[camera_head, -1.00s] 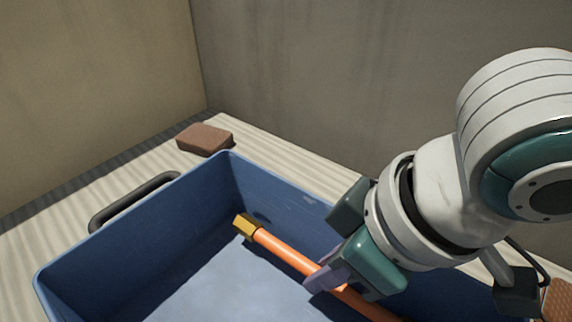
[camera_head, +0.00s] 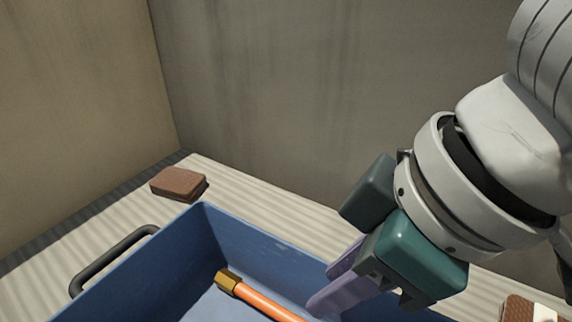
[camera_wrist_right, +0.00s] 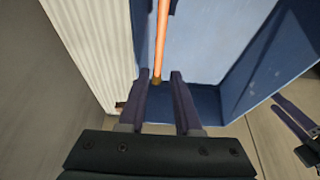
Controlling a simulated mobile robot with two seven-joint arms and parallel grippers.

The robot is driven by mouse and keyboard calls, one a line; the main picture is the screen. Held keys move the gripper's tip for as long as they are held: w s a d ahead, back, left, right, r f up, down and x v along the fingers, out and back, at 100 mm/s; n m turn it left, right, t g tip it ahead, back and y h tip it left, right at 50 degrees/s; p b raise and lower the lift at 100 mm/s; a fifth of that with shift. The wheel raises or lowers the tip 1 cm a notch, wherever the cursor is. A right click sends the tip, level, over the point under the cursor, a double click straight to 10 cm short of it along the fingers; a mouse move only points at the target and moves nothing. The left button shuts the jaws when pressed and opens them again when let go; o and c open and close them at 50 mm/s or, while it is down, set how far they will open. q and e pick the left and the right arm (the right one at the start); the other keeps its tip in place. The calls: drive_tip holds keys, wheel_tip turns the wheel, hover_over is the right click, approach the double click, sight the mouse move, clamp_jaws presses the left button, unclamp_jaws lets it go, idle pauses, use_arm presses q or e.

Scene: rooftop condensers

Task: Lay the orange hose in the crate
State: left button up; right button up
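The orange hose (camera_head: 262,300) lies inside the blue crate (camera_head: 235,240), its brass end fitting (camera_head: 228,282) near the crate's back corner. The hose also shows in the right wrist view (camera_wrist_right: 161,35), running away from the gripper. The crate's floor and walls show there too (camera_wrist_right: 245,75). My right gripper (camera_head: 330,288) is above the crate's right part, with its purple fingers apart and nothing held between them. In the wrist view its fingers (camera_wrist_right: 163,76) are spread, with the hose beyond them. The hose's other end is outside the head view.
A reddish-brown block (camera_head: 178,183) lies on the ribbed pale surface behind the crate. A dark handle (camera_head: 112,260) sticks out from the crate's left wall. A brown and white item (camera_head: 530,308) is at the lower right. Walls close off the back and left.

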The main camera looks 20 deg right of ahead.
drive_tip(key=p+v, duration=0.1)
drive_tip(key=v, duration=0.3)
drive_tip(key=shift+a+r, duration=0.1)
